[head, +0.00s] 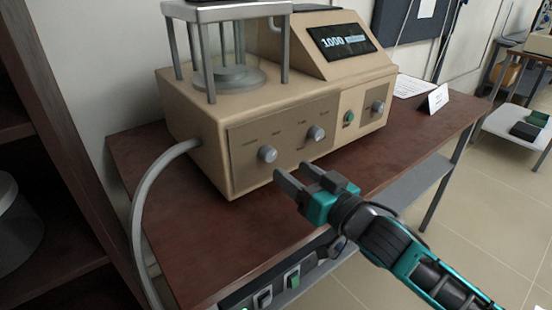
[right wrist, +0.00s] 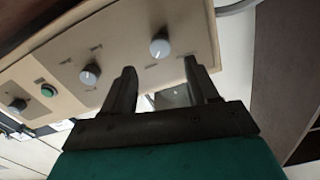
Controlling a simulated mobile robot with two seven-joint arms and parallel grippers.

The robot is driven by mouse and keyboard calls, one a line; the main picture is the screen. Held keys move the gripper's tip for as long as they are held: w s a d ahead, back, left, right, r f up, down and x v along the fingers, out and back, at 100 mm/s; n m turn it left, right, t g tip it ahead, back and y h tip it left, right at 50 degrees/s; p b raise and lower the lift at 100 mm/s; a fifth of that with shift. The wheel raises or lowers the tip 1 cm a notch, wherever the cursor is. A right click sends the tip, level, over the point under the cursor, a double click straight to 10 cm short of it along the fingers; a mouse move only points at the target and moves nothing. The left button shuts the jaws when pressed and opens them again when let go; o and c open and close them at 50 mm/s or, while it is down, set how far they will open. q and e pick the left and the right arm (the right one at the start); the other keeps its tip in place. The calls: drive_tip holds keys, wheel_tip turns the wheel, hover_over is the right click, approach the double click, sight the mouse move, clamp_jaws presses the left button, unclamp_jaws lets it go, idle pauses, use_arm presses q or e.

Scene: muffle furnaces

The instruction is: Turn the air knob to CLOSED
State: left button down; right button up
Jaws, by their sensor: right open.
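The beige furnace unit (head: 215,150) stands on a dark red table. Its front panel has a left grey knob (head: 267,154), a middle grey knob (head: 316,133) and a right grey knob (head: 378,106). The labels are too small to read, so I cannot tell which is the air knob or its setting. My right gripper (head: 290,170) is open and empty, just in front of and below the left knob. In the right wrist view, the left knob (right wrist: 159,48) shows beyond the gap between the fingers (right wrist: 160,72), apart from them. My left gripper is out of view.
A green button (head: 348,117) sits between the middle and right knobs. A grey hose (head: 148,195) runs down from the unit's left side. A dark shelf (head: 60,120) stands at the left. The table front (head: 215,240) is bare.

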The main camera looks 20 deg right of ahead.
sight(272, 156)
drive_tip(key=shift+x, duration=3.35)
drive_tip(key=shift+c, duration=0.3)
drive_tip(key=c, duration=1)
